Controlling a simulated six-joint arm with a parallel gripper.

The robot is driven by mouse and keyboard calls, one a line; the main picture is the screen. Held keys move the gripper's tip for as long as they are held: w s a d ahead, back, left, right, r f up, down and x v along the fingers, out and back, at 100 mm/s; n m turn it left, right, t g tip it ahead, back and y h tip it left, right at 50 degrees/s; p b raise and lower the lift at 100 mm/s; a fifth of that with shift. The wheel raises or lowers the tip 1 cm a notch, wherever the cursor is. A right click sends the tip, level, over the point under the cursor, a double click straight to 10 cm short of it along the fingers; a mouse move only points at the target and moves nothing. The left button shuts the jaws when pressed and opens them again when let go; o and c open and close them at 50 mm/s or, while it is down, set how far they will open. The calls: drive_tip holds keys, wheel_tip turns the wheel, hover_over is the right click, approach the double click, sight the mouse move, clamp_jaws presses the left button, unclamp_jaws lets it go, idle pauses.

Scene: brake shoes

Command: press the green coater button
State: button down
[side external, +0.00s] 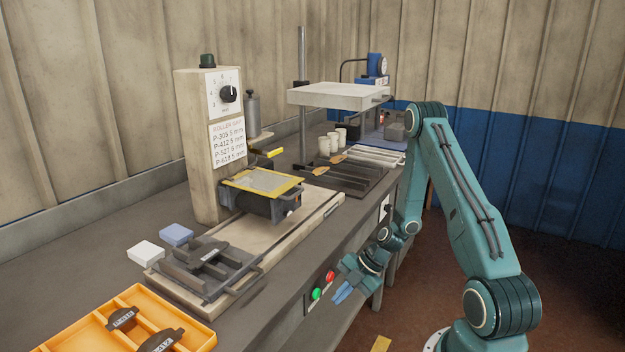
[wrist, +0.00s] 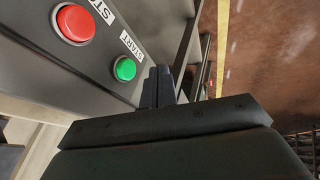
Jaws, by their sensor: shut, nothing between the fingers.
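The green button (side external: 316,294) sits on the front face of the bench, below and left of the red button (side external: 330,277). In the wrist view the green button (wrist: 125,69) is beside a START label, and the red button (wrist: 75,23) is beside a label partly cut off. My gripper (side external: 342,295) is shut and empty, just right of the green button in the side view. In the wrist view my fingertips (wrist: 163,72) are close to the right of the green button. I cannot tell whether they touch the panel.
The bench top (side external: 75,240) carries a coating machine (side external: 208,150) with a dial, a dark fixture (side external: 205,265) and an orange tray (side external: 190,330) holding brake shoes. Bench legs and brown floor (side external: 440,265) lie below and to the right. The floor beside the bench is mostly open.

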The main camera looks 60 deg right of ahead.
sight(319, 290)
drive_tip(key=shift+w, duration=1.9)
drive_tip(key=shift+w+r, duration=0.1)
drive_tip(key=shift+w, duration=0.95)
drive_tip(key=shift+s, duration=0.1)
drive_tip(key=s+d+r, duration=0.4)
drive_tip(key=s+r, duration=0.4)
drive_tip(key=s, duration=0.1)
drive_tip(key=shift+s, duration=0.3)
drive_tip(key=shift+a+r, duration=0.1)
